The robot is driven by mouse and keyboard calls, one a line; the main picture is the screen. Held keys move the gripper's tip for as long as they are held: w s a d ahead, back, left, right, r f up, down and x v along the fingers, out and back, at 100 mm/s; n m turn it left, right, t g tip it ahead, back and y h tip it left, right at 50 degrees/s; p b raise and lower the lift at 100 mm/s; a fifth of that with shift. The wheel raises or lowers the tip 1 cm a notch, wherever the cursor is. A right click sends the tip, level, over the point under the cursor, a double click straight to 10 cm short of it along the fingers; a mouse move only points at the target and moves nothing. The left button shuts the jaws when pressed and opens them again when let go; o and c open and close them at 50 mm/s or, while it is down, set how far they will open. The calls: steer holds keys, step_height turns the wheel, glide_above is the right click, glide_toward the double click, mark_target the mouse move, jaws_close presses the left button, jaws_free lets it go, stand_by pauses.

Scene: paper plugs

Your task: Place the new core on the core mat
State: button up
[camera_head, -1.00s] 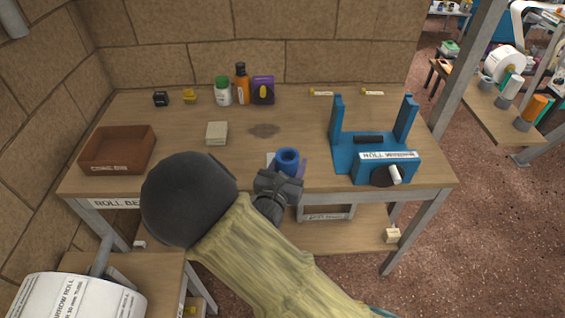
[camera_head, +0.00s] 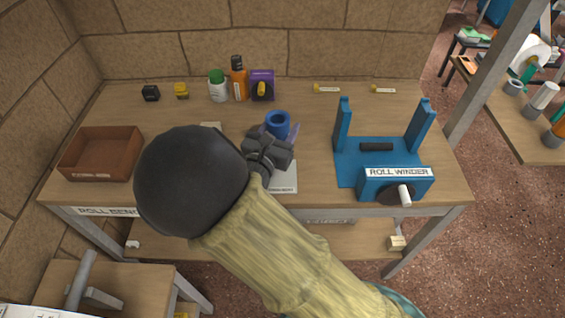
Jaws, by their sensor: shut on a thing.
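A short blue core (camera_head: 278,119), a hollow tube seen from above, is in my gripper (camera_head: 279,131) over the middle of the bench. My gripper is shut on it, with pale purple parts showing on either side. Whether the core's underside touches anything is hidden. A pale flat mat (camera_head: 286,180) with a small label lies near the bench's front edge, partly covered by my gripper and arm. The label is too small to read, so I cannot be sure it is the core mat. The core stands farther back than the mat's visible part.
A blue roll winder (camera_head: 350,165) with two uprights stands to the right. A brown bin (camera_head: 100,155) is at the left. Bottles (camera_head: 239,80) and small items line the back. A pale block (camera_head: 211,127) is partly hidden behind my arm. Bench (camera_head: 315,115) space behind the core is clear.

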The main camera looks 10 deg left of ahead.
steer(key=shift+w, duration=0.3)
glide_above(279, 176)
steer(key=w, duration=0.2)
steer(key=shift+w+d+f+b, duration=0.1)
steer(key=shift+f+b, duration=0.05)
steer(key=shift+f, duration=1.4)
steer(key=shift+w+f+b, duration=0.1)
steer(key=shift+f+b, duration=0.05)
steer(key=shift+f, duration=1.4)
steer(key=shift+f, duration=1.85)
steer(key=shift+f+b, duration=0.2)
steer(key=shift+b, duration=0.1)
steer(key=o, duration=1)
